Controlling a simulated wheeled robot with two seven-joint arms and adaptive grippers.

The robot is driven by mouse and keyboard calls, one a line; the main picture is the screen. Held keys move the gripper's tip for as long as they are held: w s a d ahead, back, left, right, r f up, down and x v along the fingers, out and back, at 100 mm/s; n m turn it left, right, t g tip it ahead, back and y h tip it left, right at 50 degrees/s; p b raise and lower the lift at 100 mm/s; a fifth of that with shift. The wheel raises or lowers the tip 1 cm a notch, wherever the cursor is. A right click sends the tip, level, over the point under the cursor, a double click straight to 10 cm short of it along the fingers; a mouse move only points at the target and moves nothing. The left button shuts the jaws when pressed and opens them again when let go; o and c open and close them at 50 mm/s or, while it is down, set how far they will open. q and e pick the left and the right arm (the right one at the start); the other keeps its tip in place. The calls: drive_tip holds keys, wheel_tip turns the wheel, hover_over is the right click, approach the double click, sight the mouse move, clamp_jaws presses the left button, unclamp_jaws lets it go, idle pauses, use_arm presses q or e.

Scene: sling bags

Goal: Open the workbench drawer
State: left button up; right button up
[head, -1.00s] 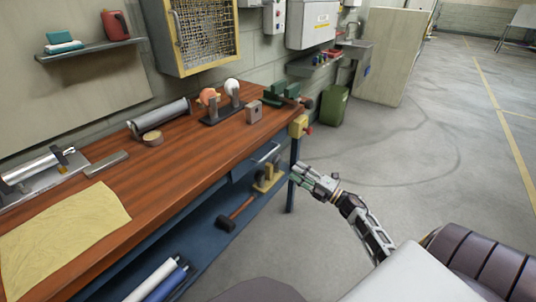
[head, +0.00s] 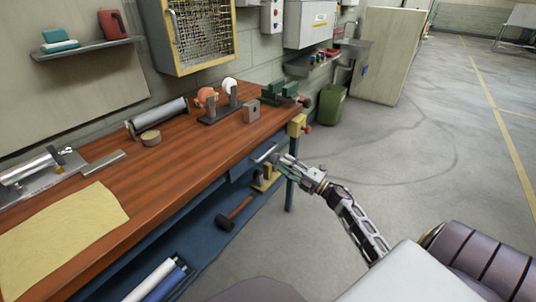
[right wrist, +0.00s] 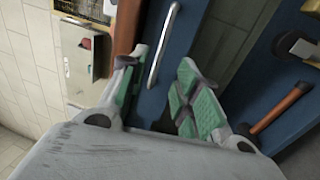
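The workbench (head: 180,165) has a red-brown wooden top and a blue frame. Its blue drawer (head: 240,172) is under the front edge near the right end and looks closed. A silver bar handle (head: 264,153) is on the drawer front. In the right wrist view the handle (right wrist: 163,45) lies ahead of my right gripper, between the lines of its two fingers, on the blue drawer front (right wrist: 152,98). My right gripper (head: 285,167) is open and empty, its green-padded fingers spread close to the handle; contact cannot be made out. My left gripper is out of view.
On the lower shelf are a hammer (head: 234,213), a yellow item (head: 266,181) and rolls (head: 160,280). A yellow switch box (head: 297,125) with a red knob sits at the bench corner above a leg (head: 290,190). The floor to the right is clear.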

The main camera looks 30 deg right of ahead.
sight(268, 152)
drive_tip(key=shift+b+x, duration=0.35)
drive_tip(key=shift+x, duration=4.25)
clamp_jaws()
